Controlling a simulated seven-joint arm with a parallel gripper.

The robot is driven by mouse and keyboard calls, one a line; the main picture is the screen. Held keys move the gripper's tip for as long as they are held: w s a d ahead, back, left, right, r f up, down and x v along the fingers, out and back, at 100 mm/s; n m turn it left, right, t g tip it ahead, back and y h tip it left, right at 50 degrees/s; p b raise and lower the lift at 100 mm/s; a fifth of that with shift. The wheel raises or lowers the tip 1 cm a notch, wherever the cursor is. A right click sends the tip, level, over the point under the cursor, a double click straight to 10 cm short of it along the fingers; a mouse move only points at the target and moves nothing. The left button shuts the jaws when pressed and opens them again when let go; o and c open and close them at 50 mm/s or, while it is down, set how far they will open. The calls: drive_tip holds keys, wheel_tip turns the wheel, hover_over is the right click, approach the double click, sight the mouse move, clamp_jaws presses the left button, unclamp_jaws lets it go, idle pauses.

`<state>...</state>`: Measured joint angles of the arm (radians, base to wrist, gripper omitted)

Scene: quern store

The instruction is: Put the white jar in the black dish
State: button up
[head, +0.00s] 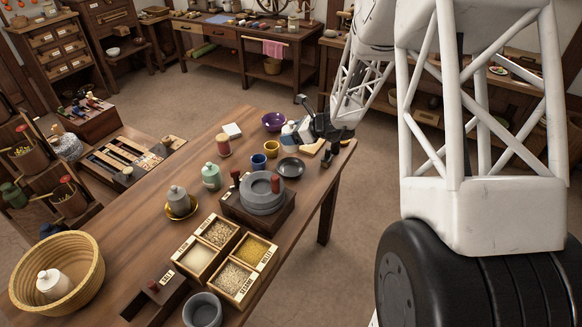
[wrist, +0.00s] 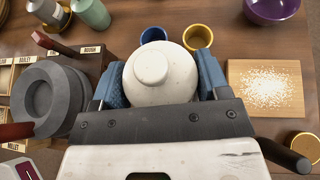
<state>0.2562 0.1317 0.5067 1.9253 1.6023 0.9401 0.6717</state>
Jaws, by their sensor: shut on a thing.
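My gripper (head: 297,139) is shut on a white jar (head: 289,128) with a rounded knob lid, held upright between its blue fingers. In the wrist view the jar (wrist: 160,75) fills the space between the fingertips of my gripper (wrist: 161,82). The black dish (head: 291,168) is on the table in the head view, nearer the camera than the jar and beside the quern. The jar appears to be above the table, apart from the dish. The dish is not visible in the wrist view, where the jar and gripper cover the middle.
A yellow cup (head: 272,148) and blue cup (head: 258,161) stand close to the dish. The stone quern (head: 262,192) is nearer the camera. A purple bowl (head: 273,121) and floury board (wrist: 266,88) are near the gripper. A divided grain box (head: 225,259) lies farther forward.

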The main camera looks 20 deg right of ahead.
sight(291, 148)
drive_tip(key=shift+f, duration=0.3)
drive_tip(key=shift+f, duration=3)
drive_tip(key=shift+f, duration=1.9)
drive_tip(key=shift+f, duration=0.1)
drive_tip(key=o, duration=1.1)
drive_tip(key=shift+o, duration=0.2)
drive_tip(key=shift+s+d+r, duration=0.35)
drive_tip(key=shift+d+r, duration=0.1)
drive_tip(key=v, duration=1)
drive_tip(key=shift+s+d, duration=0.2)
drive_tip(key=shift+d, duration=0.05)
